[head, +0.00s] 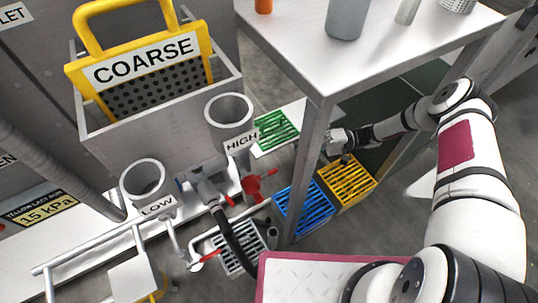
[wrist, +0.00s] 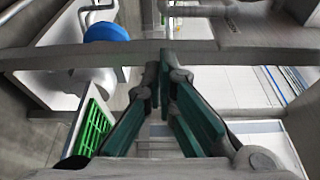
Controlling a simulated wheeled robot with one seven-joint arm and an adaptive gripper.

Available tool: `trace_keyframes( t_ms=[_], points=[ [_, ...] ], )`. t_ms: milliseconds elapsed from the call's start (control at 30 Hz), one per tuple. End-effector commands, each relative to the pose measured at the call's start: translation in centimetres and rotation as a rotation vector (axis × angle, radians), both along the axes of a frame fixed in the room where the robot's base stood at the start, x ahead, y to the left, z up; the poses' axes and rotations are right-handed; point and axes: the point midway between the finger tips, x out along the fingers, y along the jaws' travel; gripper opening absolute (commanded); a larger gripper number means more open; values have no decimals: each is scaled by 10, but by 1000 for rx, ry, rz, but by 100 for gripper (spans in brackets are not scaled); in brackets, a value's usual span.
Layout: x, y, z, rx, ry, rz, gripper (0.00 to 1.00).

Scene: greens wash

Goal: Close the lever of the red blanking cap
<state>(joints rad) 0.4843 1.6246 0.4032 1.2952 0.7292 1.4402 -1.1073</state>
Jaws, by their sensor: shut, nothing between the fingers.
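The red blanking cap (head: 252,186) is in the head view, low beside the pipework under the HIGH cup. A red arm sticks out from it to the upper right; its exact lever position is too small to tell. My gripper (head: 330,143) is to the right of the cap and apart from it, by the metal table's front leg. In the wrist view the green-padded fingers (wrist: 164,62) come together at the tips, shut and empty. I cannot make out the red cap in the wrist view.
The table leg (head: 308,165) stands close beside my gripper. Green (head: 276,131), blue (head: 303,207) and yellow (head: 348,181) crates lie near it. A dark hose (head: 232,235) and another red lever (head: 206,257) are left of the blue crate. A grey bar (wrist: 60,58) crosses the wrist view.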

Motion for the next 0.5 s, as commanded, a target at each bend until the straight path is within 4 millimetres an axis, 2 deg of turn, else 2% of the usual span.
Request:
trace_keyframes(
  t_ms=[167,267,500],
  points=[
    [-2,12,-3,15,-26,-3,0],
    [-6,26,-3,13,-25,1,0],
    [-18,71,-3,13,-23,1,0]
  ],
)
